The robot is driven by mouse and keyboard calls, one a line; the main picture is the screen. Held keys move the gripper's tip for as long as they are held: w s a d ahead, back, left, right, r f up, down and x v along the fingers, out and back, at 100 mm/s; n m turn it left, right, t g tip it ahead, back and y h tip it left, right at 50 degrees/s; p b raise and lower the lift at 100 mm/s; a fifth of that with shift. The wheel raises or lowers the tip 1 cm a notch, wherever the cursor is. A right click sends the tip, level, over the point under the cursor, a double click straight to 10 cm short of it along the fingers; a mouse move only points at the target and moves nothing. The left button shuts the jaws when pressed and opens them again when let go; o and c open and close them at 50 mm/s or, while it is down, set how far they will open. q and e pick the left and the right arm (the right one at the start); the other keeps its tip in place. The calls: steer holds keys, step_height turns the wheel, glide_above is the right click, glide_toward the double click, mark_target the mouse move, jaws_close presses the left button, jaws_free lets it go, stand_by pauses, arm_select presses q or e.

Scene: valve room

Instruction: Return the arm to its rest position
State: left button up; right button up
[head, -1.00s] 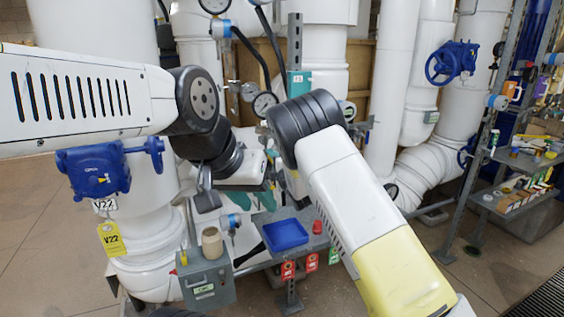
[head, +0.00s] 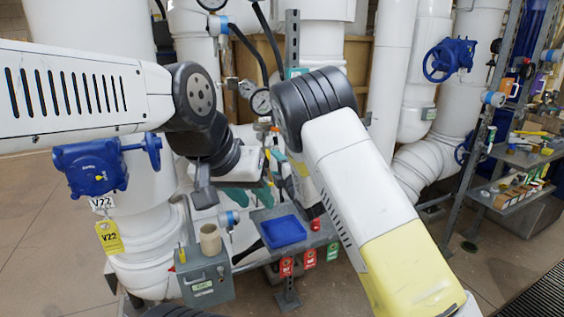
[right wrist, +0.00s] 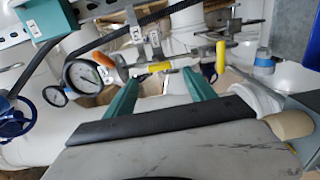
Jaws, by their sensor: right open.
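My left arm (head: 80,95) comes in from the left and bends down at a dark elbow. My left gripper (head: 238,196) hangs low behind it, near the grey shelf; teal fingers show there, but their gap is unclear. My right arm (head: 365,190) rises from the lower right to a black ribbed elbow. My right gripper (head: 274,166) is partly hidden behind that elbow. In the right wrist view the right gripper (right wrist: 161,92) has its teal fingers spread apart with nothing between them.
A blue tray (head: 283,232) and a grey box (head: 207,280) sit low in front. A blue valve actuator (head: 90,168) with a yellow V22 tag (head: 109,237) is at left. A pressure gauge (right wrist: 84,76) is close to the right gripper. A loaded shelf (head: 515,155) stands right.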

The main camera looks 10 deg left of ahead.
steer(key=shift+s+d, duration=0.3)
steer(key=shift+s, duration=0.2)
steer(key=s+d+r+m+g+h, duration=0.1)
steer(key=s+d+r+m+h, duration=0.15)
steer(key=d+m, duration=0.35)
steer(key=s+d+r+m+g+h, duration=0.1)
steer(key=d+r+m+h, duration=0.2)
steer(key=d, duration=0.5)
steer(key=s+d+r+m+g+h, duration=0.1)
steer(key=d+r+m, duration=0.3)
steer(key=d+m, duration=0.15)
steer(key=s+d+r+m+g, duration=0.1)
steer(key=s+d+m+g, duration=0.1)
steer(key=s, duration=0.8)
steer(key=s+d+r+m+g+h, duration=0.1)
steer(key=s+d+m, duration=0.3)
steer(key=s, duration=0.7)
steer(key=s+d+r+m+g, duration=0.1)
steer(key=s+d+m, duration=0.3)
steer(key=s, duration=0.7)
steer(key=shift+s+d+g, duration=0.2)
steer(key=shift+d+g, duration=0.7)
steer(key=shift+d, duration=0.15)
